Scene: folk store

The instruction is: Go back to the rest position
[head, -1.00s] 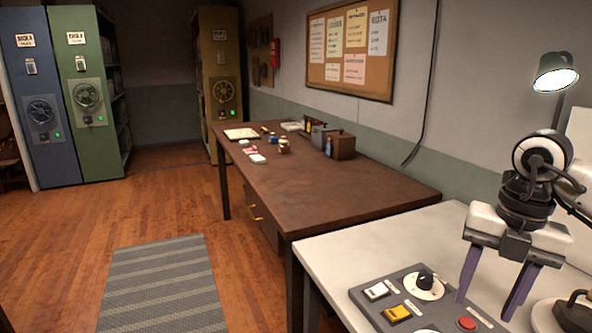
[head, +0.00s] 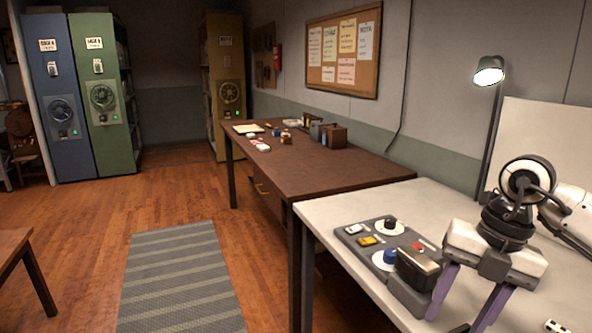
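My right gripper (head: 460,320) is at the lower right of the head view, with its arm coming in from the right. Its two purple fingers point down and stand apart, with nothing seen between them. It is over the white table (head: 350,205), just right of a grey control panel (head: 348,229) with knobs and buttons. A dark box-shaped device (head: 418,268) at the panel's near end is close to the left finger; I cannot tell whether they touch. My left gripper is not in view.
A brown desk (head: 330,172) with small items stands behind the white table. A lamp (head: 489,71) stands at the right by a pale board (head: 545,145). A striped grey rug (head: 180,275) lies on open wooden floor. A small brown table (head: 15,245) is at the left edge.

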